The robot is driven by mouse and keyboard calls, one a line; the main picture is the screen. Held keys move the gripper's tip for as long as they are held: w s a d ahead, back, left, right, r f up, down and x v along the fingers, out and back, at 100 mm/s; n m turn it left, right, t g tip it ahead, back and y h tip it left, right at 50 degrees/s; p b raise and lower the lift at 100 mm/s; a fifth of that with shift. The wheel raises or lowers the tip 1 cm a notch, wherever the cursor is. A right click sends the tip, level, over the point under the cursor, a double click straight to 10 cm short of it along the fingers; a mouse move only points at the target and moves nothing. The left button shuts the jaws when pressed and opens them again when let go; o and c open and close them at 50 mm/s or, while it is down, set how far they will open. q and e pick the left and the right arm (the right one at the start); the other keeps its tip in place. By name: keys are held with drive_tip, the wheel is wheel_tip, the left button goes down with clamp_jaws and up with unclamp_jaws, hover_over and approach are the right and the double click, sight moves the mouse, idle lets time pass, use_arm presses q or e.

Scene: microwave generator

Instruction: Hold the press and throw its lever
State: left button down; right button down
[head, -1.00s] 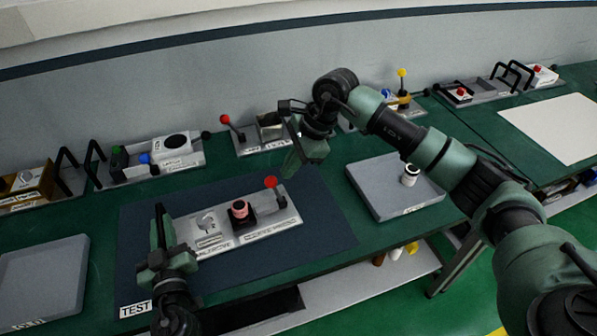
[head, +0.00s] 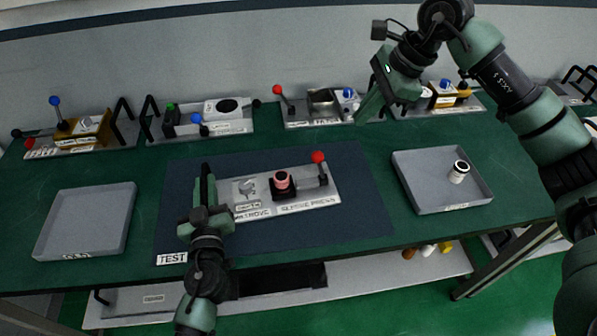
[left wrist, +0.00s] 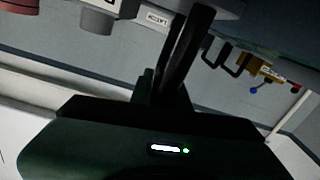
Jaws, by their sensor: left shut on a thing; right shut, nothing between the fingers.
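The sleeve press (head: 325,200) is a light grey plate on the dark mat. A black block on it carries a pink sleeve (head: 282,179). Its red-balled lever (head: 318,157) stands roughly upright at the plate's right end. My left gripper (head: 207,172) is shut at the press's left end; what it grips is hidden in the head view. In the left wrist view its dark fingers (left wrist: 180,60) are close together, with the held part unclear. My right gripper (head: 364,112) is shut and empty, raised up and right of the lever, apart from it.
A grey tray (head: 60,247) lies at left. Another tray (head: 415,200) at right holds a white cylinder (head: 459,171). Several other fixtures with levers and handles, such as the green-knobbed one (head: 205,128), line the back. The mat (head: 350,225) is clear right of the press.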

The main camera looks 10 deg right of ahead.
use_arm(q)
drive_tip(key=shift+f, duration=0.3)
drive_tip(key=c, duration=1.4)
unclamp_jaws()
drive_tip(key=shift+o, duration=0.6)
drive_tip(key=shift+r, duration=0.1)
drive_tip(key=s, duration=1.2)
drive_tip(key=shift+d, duration=0.35)
